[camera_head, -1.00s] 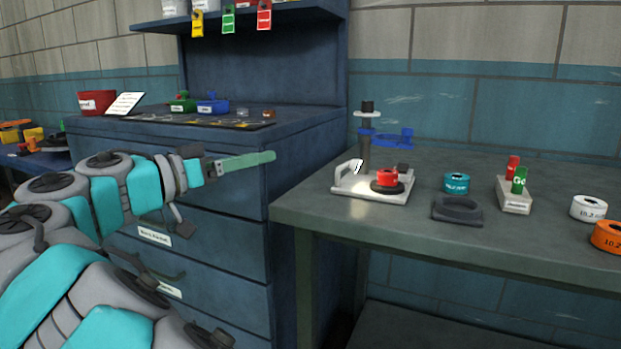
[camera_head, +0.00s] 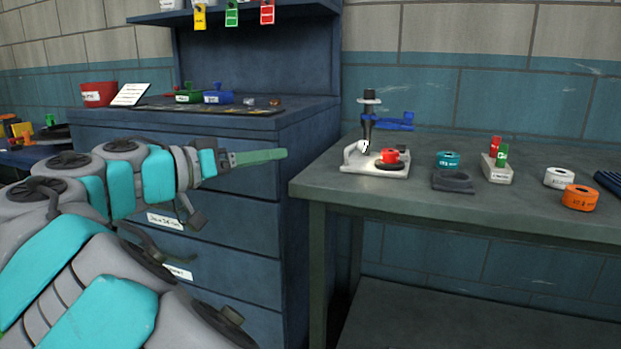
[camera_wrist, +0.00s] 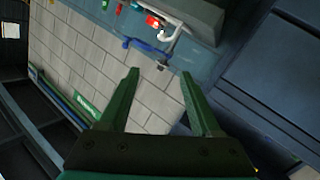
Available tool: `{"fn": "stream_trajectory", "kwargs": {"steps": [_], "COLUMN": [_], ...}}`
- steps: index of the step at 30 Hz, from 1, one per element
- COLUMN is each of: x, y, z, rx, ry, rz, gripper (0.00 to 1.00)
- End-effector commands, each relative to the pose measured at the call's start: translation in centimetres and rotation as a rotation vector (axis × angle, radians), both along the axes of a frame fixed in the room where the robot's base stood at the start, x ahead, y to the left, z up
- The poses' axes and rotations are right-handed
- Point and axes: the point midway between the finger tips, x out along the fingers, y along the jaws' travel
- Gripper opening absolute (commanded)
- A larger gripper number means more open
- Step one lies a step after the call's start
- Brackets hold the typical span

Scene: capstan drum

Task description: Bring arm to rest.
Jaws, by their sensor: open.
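My arm (camera_head: 160,178) reaches in from the left of the head view, in front of the blue drawer cabinet. My gripper (camera_head: 284,154) has green fingers that point right, toward the gap between cabinet and bench. In the wrist view my gripper (camera_wrist: 160,75) shows two green fingers spread apart, with nothing between them. In the head view one finger hides the other. The gripper is apart from the bench and its objects.
The grey-green bench (camera_head: 480,220) holds a white-based fixture (camera_head: 350,160) with a red piece and a blue arm, a teal roll (camera_head: 447,160), a white roll (camera_head: 559,178) and an orange roll (camera_head: 580,198). The cabinet (camera_head: 240,265) has drawer handles facing my arm.

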Motion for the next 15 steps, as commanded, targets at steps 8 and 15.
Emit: {"fn": "stream_trajectory", "kwargs": {"steps": [8, 15], "x": [0.0, -3.9], "y": [-9.1, -21.6], "z": [-2.6, -8.8], "rx": [0.008, 0.109], "ry": [0.208, 0.556], "rz": [-0.110, -0.211], "gripper": [0.65, 0.65]}}
